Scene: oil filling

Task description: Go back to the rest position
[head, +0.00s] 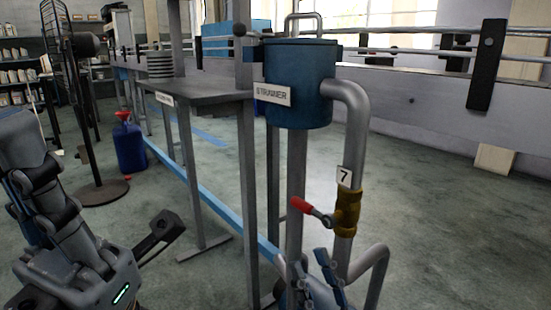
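My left gripper (100,272) is at the lower left, on the arm coming in from the left. One dark finger is splayed out to the right, a dark part shows at the lower left, and nothing is seen held.
A blue strainer tank (298,85) stands centrally, with a grey pipe (358,120) and a brass valve (347,210) with a red handle. A grey table (205,92) is left of it. A blue jug (129,148) and fan stand (100,190) are behind my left arm. Right floor is clear.

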